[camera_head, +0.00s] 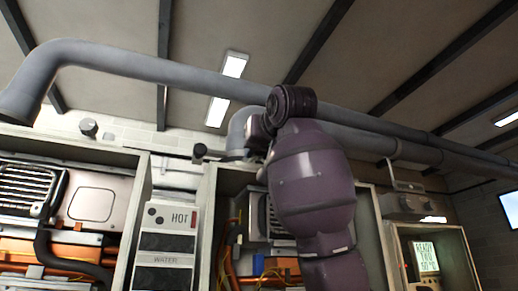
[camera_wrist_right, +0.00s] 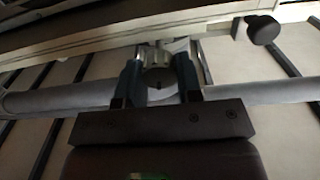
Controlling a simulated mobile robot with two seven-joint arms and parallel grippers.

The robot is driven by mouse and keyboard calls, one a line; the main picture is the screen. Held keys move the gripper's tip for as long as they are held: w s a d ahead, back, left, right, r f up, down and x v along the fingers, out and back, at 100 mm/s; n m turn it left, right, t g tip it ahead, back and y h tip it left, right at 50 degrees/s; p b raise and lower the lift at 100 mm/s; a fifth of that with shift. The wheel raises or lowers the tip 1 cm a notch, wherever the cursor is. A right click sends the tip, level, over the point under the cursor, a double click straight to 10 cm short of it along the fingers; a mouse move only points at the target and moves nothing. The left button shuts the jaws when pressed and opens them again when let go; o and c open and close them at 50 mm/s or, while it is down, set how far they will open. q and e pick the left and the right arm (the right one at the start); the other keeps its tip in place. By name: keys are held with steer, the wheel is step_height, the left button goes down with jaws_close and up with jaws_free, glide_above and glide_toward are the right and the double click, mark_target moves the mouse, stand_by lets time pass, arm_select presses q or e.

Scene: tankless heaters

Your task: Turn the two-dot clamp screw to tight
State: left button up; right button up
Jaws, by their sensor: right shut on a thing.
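My right gripper (camera_wrist_right: 158,72) has its two dark fingers on either side of a small round grey screw head (camera_wrist_right: 158,84) in the right wrist view, and it is shut on it. A dark line shows on the screw head. I cannot make out any dots, so I cannot tell its marking. In the head view my purple right arm rises in front of the middle cabinet, and it hides most of the gripper and the screw near the pipe bend. My left gripper is not in view.
A long grey pipe (camera_head: 160,70) runs across above the cabinets. A grey knob (camera_head: 88,127) and a dark knob (camera_head: 199,151) stand near the cabinet tops. A panel marked HOT (camera_head: 167,245) is between the left and middle cabinets. A lit green display (camera_head: 426,257) is at right.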

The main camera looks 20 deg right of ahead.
steer(key=m+b, duration=0.1)
steer(key=m, duration=1.8)
steer(key=shift+d+f, duration=0.1)
steer(key=shift+d, duration=0.05)
steer(key=shift+m, duration=0.4)
stand_by(0.4)
steer(key=o, duration=0.9)
steer(key=shift+o, duration=0.2)
steer(key=shift+s, duration=0.15)
